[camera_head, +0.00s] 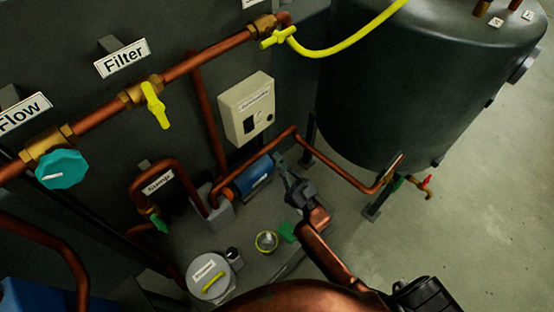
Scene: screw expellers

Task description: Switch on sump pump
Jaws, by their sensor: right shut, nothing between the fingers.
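A beige control box (238,118) is fixed to the dark wall, with a dark switch (251,125) and a small dark round spot on its front. Its label is too small to read surely. Below it a pump with a blue motor (253,178) and an orange band lies on its side, joined to copper pipes. I cannot tell if this is the sump pump. My right gripper (281,164) is shut and empty, close to the motor's right end and below the box. I cannot tell if it touches the motor. My left gripper is not in view.
Copper pipes run along the wall with a teal knob (61,169) and yellow valve handles (155,105). A large dark tank (415,90) stands at right, with a red-handled tap (427,182) low on it. A round lid (212,265) lies at front. Grey floor at right is clear.

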